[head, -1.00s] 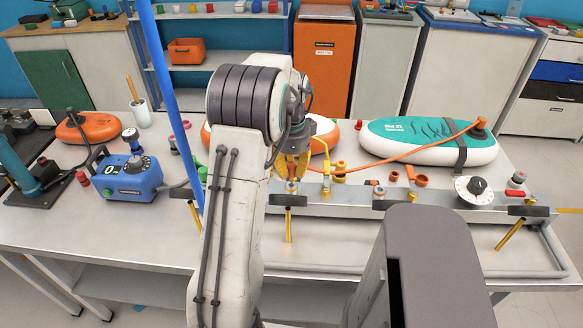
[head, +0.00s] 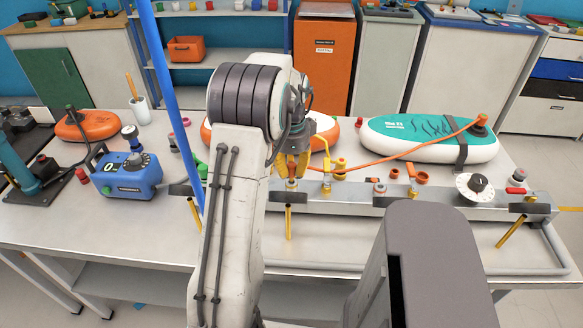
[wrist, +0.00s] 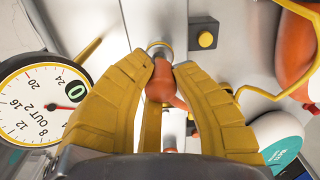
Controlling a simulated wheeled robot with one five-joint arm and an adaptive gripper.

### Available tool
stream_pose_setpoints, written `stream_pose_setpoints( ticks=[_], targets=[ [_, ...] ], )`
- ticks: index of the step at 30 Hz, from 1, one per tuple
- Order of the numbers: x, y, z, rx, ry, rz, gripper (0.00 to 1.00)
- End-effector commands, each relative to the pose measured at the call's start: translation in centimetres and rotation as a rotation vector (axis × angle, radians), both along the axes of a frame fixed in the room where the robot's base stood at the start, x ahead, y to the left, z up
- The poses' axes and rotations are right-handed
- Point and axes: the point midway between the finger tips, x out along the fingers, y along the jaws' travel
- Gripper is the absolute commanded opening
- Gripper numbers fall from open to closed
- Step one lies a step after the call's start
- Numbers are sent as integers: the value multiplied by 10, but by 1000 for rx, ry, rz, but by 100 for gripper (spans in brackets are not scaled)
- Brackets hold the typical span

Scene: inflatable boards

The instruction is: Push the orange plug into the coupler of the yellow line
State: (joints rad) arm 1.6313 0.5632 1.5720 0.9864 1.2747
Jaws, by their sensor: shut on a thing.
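My gripper (wrist: 162,72) has yellow fingers shut on the orange plug (wrist: 161,85). In the head view my gripper (head: 296,166) is low over the front rail. In the wrist view the plug's tip meets a round coupler (wrist: 159,46) with a metal and yellow rim. How deep the tip sits in the coupler cannot be told. An orange hose (head: 410,150) runs from the teal and white board (head: 430,140) toward the gripper.
A yellow pipe fitting (head: 326,178) stands just right of my gripper. A blue pump box (head: 128,176) is at left, and an orange board (head: 215,132) is behind my arm.

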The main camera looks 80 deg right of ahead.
Motion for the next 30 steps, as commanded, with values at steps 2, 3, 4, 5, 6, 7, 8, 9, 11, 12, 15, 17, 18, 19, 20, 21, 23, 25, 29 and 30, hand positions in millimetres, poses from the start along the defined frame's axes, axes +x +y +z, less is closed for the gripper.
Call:
stream_pose_setpoints(
  ticks=[2,3,4,5,6,7,8,9,11,12,15,17,18,19,20,21,23,25,29,30],
  targets=[
    [0,0,-3,0,0,0,0],
    [0,0,-4,0,0,0,0],
    [0,0,-4,0,0,0,0],
    [0,0,-5,0,0,0,0],
    [0,0,-6,0,0,0,0],
    [0,0,-6,0,0,0,0],
    [0,0,-7,0,0,0,0],
    [0,0,-8,0,0,0,0],
    [0,0,-9,0,0,0,0],
    [0,0,-10,0,0,0,0],
    [0,0,-12,0,0,0,0],
    [0,0,-14,0,0,0,0],
    [0,0,-15,0,0,0,0],
    [0,0,-15,0,0,0,0],
    [0,0,-16,-1,0,0,0],
    [0,0,-17,-1,0,0,0],
    [0,0,-18,0,0,0,0],
    [0,0,-20,0,0,0,0],
    [0,0,-22,0,0,0,0],
    [0,0,-23,0,0,0,0]
  ],
)
